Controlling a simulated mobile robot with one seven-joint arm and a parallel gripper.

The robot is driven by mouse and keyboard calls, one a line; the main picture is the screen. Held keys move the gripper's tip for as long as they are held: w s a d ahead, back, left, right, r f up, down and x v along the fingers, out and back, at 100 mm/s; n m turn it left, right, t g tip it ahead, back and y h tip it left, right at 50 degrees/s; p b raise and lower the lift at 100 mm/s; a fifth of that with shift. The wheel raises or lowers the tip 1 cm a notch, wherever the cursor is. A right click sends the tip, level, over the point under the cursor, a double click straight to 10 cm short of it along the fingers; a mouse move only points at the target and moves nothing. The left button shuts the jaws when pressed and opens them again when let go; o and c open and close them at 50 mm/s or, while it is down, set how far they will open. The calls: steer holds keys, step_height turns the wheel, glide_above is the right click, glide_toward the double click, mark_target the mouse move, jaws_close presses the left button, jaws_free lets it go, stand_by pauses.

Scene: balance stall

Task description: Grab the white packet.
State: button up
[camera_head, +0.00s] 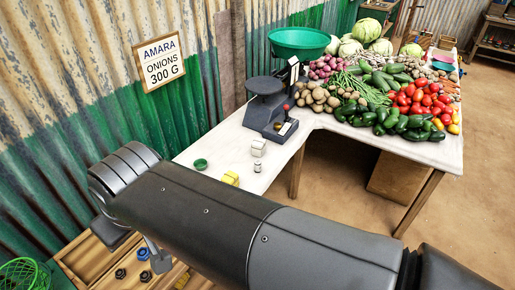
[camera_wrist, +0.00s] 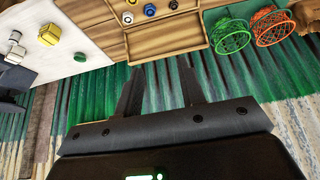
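Two small whitish objects stand on the white table in the head view: a larger block-like one (camera_head: 258,147) and a smaller one (camera_head: 257,168) just in front of it. They also show at the left edge of the wrist view, the larger (camera_wrist: 15,54) and the smaller (camera_wrist: 15,36). Which of them is the white packet I cannot tell for sure. My gripper (camera_wrist: 161,70) is open and empty, its two fingers apart in front of the green corrugated wall. It is well away from the white objects. In the head view my arm hides most of it.
A scale (camera_head: 268,105) with a green bowl (camera_head: 299,42) stands behind, beside piled vegetables. A wooden tray (camera_wrist: 168,40) and green (camera_wrist: 232,36) and orange (camera_wrist: 272,27) baskets lie near my gripper.

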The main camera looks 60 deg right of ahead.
stand_by(0.4)
steer(key=o, duration=0.8)
steer(key=shift+c, duration=0.2)
